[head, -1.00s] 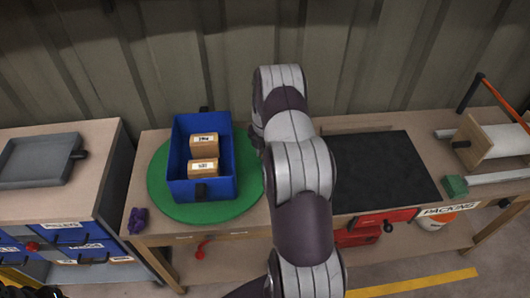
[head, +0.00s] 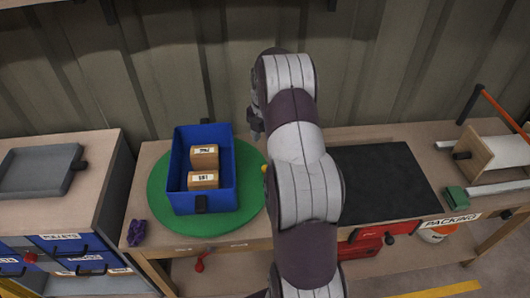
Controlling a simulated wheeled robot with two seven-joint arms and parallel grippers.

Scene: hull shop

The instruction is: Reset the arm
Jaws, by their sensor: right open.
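My right arm rises from the bottom centre of the head view and reaches over the workbench. My right gripper (head: 257,122) shows only in part at the left side of the arm's upper end, just right of the blue bin (head: 228,170); it is open and nothing shows in it. The arm's own links hide much of it. My left gripper is not in view.
A black mat (head: 385,185) lies right of my arm. A roll holder (head: 484,156) and a green block (head: 454,199) are further right. A grey tray (head: 38,172) sits on the left cabinet. A purple item (head: 137,232) lies at the bench's front left. A corrugated wall stands behind.

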